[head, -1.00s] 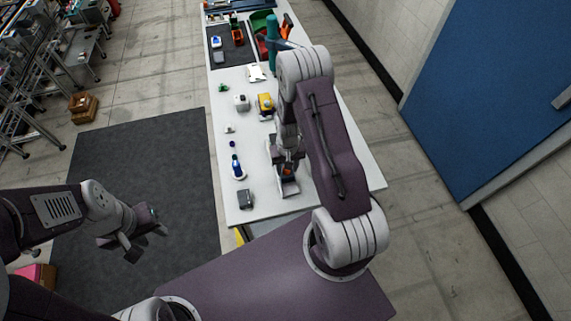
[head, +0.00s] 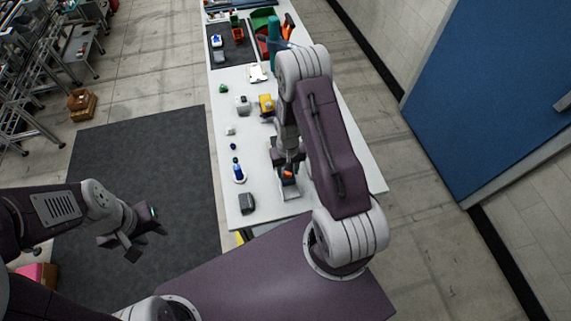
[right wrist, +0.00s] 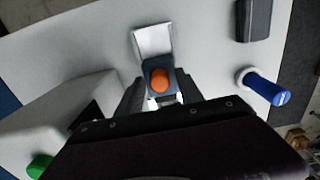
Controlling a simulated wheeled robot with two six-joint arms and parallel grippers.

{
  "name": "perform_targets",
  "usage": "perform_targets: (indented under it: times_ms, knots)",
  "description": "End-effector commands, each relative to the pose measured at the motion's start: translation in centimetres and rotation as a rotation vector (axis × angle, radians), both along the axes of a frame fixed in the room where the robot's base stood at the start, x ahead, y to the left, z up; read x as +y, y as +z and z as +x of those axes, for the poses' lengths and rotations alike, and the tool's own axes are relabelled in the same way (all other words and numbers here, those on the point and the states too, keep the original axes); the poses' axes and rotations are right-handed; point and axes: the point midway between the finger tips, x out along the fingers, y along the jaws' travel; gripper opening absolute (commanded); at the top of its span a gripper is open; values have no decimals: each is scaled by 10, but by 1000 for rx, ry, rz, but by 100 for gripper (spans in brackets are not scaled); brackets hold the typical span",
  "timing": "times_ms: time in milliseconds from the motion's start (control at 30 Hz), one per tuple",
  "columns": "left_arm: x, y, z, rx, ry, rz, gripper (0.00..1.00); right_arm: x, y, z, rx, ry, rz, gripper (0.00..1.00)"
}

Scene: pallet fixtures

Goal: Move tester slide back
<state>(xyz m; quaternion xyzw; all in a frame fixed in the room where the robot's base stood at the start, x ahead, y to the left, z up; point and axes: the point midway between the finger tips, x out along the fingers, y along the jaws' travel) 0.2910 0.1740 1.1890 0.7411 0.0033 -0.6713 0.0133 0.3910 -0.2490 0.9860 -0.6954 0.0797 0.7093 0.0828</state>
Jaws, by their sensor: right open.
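The tester slide is a dark blue-grey block with an orange round knob (right wrist: 160,80), on a pale flat plate (right wrist: 152,40) in the right wrist view. In the head view the orange knob (head: 288,173) and the plate (head: 291,193) show just below my right gripper (head: 287,160). In the right wrist view my right gripper (right wrist: 160,95) is open, with one finger on each side of the slide. I cannot tell whether the fingers touch it. My left gripper (head: 135,238) is open and empty, held away from the table at the left.
The blue top (right wrist: 281,96) also shows in the right wrist view. Bins and a dark tray (head: 231,55) stand at the far end.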

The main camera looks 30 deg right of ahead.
Motion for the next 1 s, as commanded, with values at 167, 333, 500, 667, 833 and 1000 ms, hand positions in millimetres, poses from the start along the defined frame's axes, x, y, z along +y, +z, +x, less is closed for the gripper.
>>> perform_targets:
  times_ms: [167, 333, 500, 667, 833, 1000]
  knots:
    - [0, 21, 0, 0, 0, 0, 36, -1, 26, 3, -8, -3, -2, 44]
    - [0, 35, 0, 0, 0, 0, 36, -2, 44, 4, -12, -4, -2, 44]
    - [0, 47, 0, 0, 0, 0, 36, -2, 60, 5, -13, -5, -2, 44]
    - [0, 47, 0, 0, 0, 0, 36, -3, 61, 5, -13, -5, -2, 44]
    - [0, 47, 0, 0, 0, 0, 36, -3, 61, 5, -14, -5, -2, 44]
    - [0, 47, 0, 0, 0, 0, 36, -3, 61, 5, -14, -5, -2, 44]
